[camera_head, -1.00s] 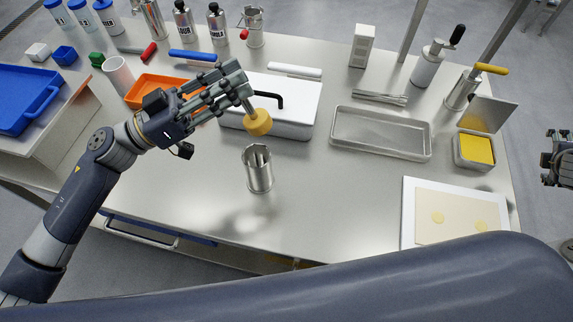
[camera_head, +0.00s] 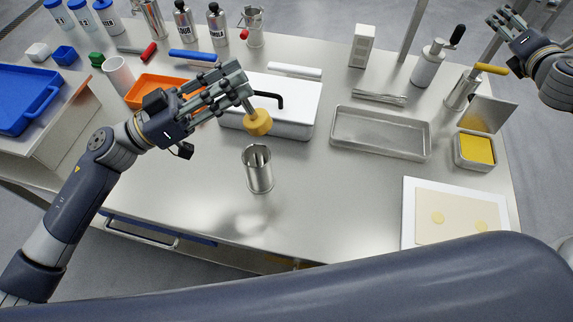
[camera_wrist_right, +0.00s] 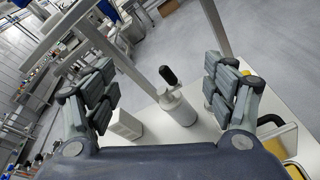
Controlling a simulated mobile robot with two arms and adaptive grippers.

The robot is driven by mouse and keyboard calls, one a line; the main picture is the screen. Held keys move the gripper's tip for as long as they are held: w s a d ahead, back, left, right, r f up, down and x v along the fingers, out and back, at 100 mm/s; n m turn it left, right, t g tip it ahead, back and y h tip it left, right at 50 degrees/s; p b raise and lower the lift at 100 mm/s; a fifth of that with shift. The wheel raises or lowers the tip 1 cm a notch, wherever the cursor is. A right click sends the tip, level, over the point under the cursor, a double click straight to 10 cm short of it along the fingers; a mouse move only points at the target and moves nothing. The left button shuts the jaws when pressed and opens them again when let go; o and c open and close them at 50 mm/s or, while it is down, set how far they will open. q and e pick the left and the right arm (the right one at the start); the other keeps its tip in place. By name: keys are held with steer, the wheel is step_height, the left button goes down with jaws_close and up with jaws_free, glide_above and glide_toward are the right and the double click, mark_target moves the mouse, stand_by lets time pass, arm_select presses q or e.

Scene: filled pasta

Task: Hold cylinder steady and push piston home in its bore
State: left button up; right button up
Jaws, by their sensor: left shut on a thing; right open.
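An open steel cylinder (camera_head: 258,170) stands upright on the table near its front edge, with its bore facing up. A yellow piston (camera_head: 259,123) on a short grey rod hangs tilted above and behind the cylinder, apart from it. My left gripper (camera_head: 238,80) is shut on the piston's rod. My right gripper (camera_head: 505,22) is open and empty at the far right, beyond the table's right edge. Its spread fingers also show in the right wrist view (camera_wrist_right: 160,92). The cylinder's inside is only partly visible.
A white box with a black handle (camera_head: 305,112) is behind the piston. A steel tray (camera_head: 380,153), a tin with yellow contents (camera_head: 456,157) and a white board (camera_head: 409,215) are to the right. A black-handled canister (camera_head: 428,70) stands near my right gripper. Table around the cylinder is clear.

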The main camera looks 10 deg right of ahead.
steer(key=w+a+f+n+y, duration=0.2)
steer(key=a+f+n+y, duration=0.1)
steer(key=a, duration=0.4)
steer(key=w+a+f+n+y, duration=0.2)
steer(key=a+f+n+y, duration=0.15)
steer(key=a, duration=0.45)
steer(key=n+g+y, duration=0.3)
steer(key=n+y, duration=1)
steer(key=n, duration=0.1)
glide_above(271, 178)
steer(key=v, duration=0.4)
step_height(271, 178, down, 13)
step_height(271, 178, down, 8)
steer(key=shift+s+d, duration=0.1)
steer(key=shift+s, duration=0.05)
steer(key=x, duration=0.7)
steer(key=shift+a+r, duration=0.15)
steer(key=shift+a, duration=0.05)
steer(key=c, duration=1.4)
